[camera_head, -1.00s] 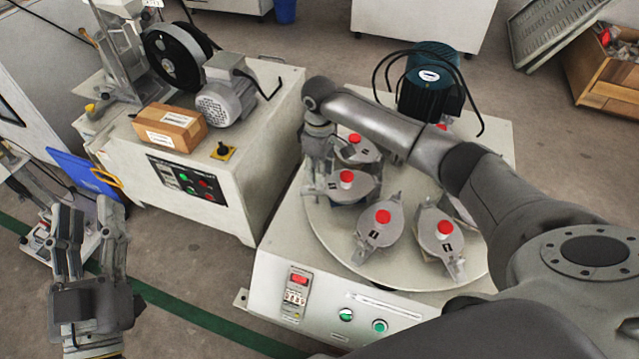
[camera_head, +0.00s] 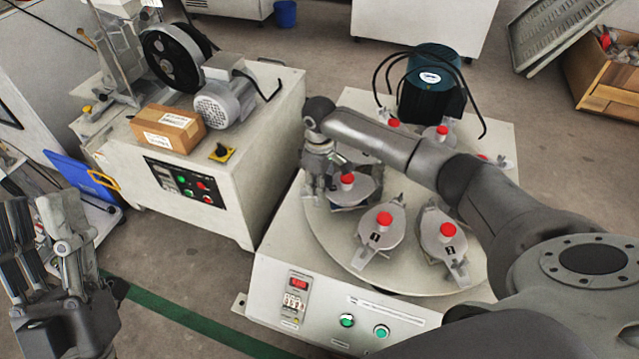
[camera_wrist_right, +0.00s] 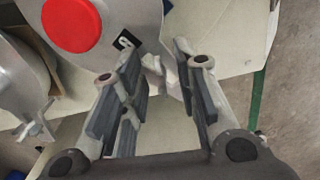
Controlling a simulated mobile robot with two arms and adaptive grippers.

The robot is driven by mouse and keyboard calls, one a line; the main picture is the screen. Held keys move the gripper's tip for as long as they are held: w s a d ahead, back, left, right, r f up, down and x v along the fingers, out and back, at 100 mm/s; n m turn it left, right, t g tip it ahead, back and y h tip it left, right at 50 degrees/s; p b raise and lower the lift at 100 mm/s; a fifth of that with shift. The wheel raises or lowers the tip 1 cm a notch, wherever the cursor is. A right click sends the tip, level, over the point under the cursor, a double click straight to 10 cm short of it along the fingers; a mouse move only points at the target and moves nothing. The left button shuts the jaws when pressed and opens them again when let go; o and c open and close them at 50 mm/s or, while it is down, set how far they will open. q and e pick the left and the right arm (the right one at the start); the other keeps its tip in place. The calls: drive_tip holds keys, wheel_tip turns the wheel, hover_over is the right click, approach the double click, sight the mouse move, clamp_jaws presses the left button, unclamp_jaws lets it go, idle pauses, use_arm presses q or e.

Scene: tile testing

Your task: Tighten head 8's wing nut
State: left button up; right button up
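The round turntable (camera_head: 330,232) carries several grey heads with red knobs. My right gripper (camera_head: 316,186) is at its left edge, beside one grey head (camera_head: 352,188). The right wrist view shows a head with a red knob (camera_wrist_right: 72,24) and a small black label (camera_wrist_right: 126,40) that I cannot read surely. A pale wing nut (camera_wrist_right: 154,66) sticks out from that head towards the gap between the fingers. The right gripper (camera_wrist_right: 163,85) is open there, with a dark-padded finger on each side. My left gripper (camera_head: 42,235) is open and empty at the lower left, away from the turntable.
A blue-green motor (camera_head: 432,85) with black cables stands behind the turntable. Left of it is a white machine (camera_head: 225,160) with a grey motor (camera_head: 222,103) and a cardboard box (camera_head: 168,130). Switches line the turntable cabinet's front (camera_head: 320,310). Floor is open between left gripper and cabinet.

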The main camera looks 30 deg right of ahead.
clamp_jaws()
